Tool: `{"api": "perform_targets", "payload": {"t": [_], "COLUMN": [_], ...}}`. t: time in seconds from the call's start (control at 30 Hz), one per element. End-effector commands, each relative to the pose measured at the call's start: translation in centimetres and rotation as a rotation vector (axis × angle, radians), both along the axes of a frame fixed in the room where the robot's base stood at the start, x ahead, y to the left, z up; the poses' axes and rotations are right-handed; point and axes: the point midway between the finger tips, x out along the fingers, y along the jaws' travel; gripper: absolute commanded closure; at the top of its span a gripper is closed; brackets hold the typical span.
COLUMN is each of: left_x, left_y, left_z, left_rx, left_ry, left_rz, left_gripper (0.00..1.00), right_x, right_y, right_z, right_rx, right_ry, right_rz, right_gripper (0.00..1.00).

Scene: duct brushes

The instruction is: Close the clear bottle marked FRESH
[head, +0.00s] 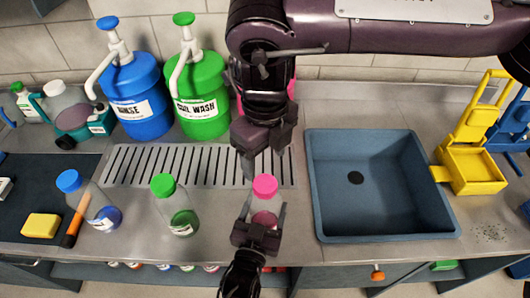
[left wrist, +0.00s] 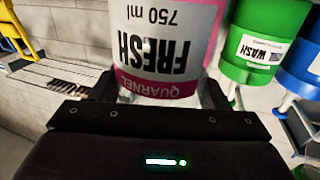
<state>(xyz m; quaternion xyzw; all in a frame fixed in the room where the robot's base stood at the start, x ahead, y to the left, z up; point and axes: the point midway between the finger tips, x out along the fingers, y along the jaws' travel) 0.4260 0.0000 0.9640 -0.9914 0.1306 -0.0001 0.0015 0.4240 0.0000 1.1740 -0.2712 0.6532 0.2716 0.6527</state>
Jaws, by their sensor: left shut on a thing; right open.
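The clear bottle marked FRESH (head: 266,212) stands at the counter's front, with a pink cap (head: 265,186) on its top. I cannot tell whether the cap is fully tightened. My left gripper (head: 264,222) is shut around the bottle's body from the front. In the left wrist view the bottle's label (left wrist: 160,45) shows upside down between the fingers, reading FRESH, 750 ml. My right gripper (head: 263,165) is open and points down just above the cap, with no contact visible. The bottle's thread is hidden under the cap.
A green-capped bottle (head: 176,208) and a blue-capped bottle (head: 92,203) stand to the left. Blue (head: 137,97) and green (head: 203,100) pump jugs stand behind a drain grille (head: 130,165). A blue sink (head: 380,225) lies right, beside a yellow caddy (head: 474,170).

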Motion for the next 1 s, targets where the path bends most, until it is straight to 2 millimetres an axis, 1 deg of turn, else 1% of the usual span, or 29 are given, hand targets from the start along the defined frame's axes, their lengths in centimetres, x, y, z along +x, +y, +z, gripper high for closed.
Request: {"api": "perform_targets", "payload": {"t": [0.17,0.4,0.6,0.77,1.0], "left_x": [0.0,0.0,0.0,0.0,0.0], "left_y": [0.0,0.0,0.0,0.0,0.0], "left_z": [0.0,0.0,0.0,0.0,0.0], "left_rx": [0.000,0.000,0.000,0.000,0.000], "left_ry": [0.000,0.000,0.000,0.000,0.000], "left_rz": [0.000,0.000,0.000,0.000,0.000], "left_gripper": [0.94,0.94,0.94,0.94,0.94], "right_x": [0.0,-0.1,0.0,0.0,0.0], "right_y": [0.0,0.0,0.0,0.0,0.0], "right_z": [-0.9,-4.6,-7.1,-7.9,-8.0], "right_rx": [-0.001,-0.001,-0.002,0.000,0.000], "right_ry": [0.001,0.003,0.002,0.000,0.000], "right_rz": [-0.001,-0.001,-0.003,-0.002,-0.002], "right_gripper": [0.36,0.36,0.36,0.36,0.36]}}
